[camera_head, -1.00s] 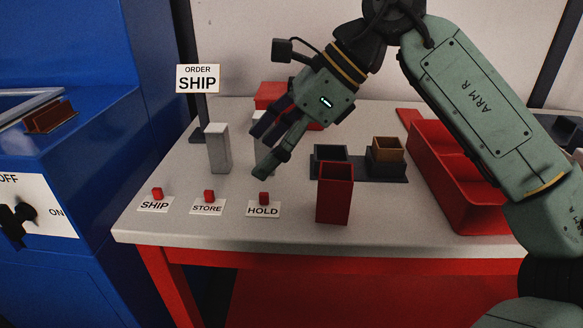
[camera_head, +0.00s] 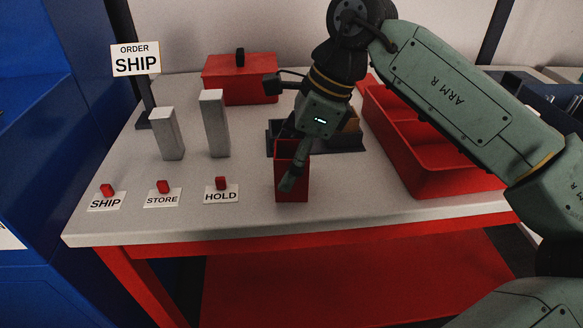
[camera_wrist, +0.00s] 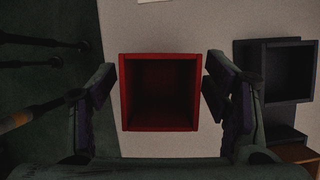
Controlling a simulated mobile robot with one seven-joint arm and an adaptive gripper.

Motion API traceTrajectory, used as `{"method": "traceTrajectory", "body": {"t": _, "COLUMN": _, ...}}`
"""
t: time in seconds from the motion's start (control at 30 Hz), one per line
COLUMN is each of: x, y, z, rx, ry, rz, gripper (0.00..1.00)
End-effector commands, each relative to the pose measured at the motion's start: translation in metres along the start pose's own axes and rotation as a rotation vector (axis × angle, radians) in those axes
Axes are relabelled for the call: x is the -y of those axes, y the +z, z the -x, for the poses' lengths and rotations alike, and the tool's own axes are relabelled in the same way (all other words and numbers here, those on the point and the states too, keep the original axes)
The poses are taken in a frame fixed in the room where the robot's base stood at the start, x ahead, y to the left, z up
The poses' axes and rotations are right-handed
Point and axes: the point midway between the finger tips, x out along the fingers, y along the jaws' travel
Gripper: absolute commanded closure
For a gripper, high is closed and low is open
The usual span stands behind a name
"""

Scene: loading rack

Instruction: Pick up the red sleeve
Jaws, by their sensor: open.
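The red sleeve (camera_head: 292,188) is an upright, open-topped square tube near the front of the table, right of the HOLD button. My gripper (camera_head: 288,170) is over it, pointing down, with one finger in front of the sleeve in the head view. In the wrist view the sleeve (camera_wrist: 160,128) lies between the two fingers of my gripper (camera_wrist: 160,88), with a gap on each side. The gripper is open and holds nothing. Its far finger is mostly hidden in the head view.
A dark holder (camera_head: 345,145) stands right behind the sleeve. A red compartment bin (camera_head: 440,182) is at right. Two grey blocks, one of them tall (camera_head: 215,125), stand at left behind the SHIP, STORE and HOLD buttons. A red lidded box (camera_head: 240,80) is at the back.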

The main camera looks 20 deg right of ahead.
Motion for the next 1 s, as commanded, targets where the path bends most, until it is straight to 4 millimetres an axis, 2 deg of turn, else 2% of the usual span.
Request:
{"method": "traceTrajectory", "body": {"t": 0.2, "x": 0.0, "y": 0.0, "z": -0.022, "rx": 0.001, "ry": 0.0, "rz": 0.0, "gripper": 0.3}}
{"method": "traceTrajectory", "body": {"t": 0.43, "x": 0.0, "y": 0.0, "z": -0.024, "rx": 0.001, "ry": 0.0, "rz": 0.0, "gripper": 0.3}}
{"method": "traceTrajectory", "body": {"t": 1.0, "x": 0.0, "y": 0.0, "z": -0.023, "rx": 0.001, "ry": -0.001, "rz": 0.0, "gripper": 0.68}}
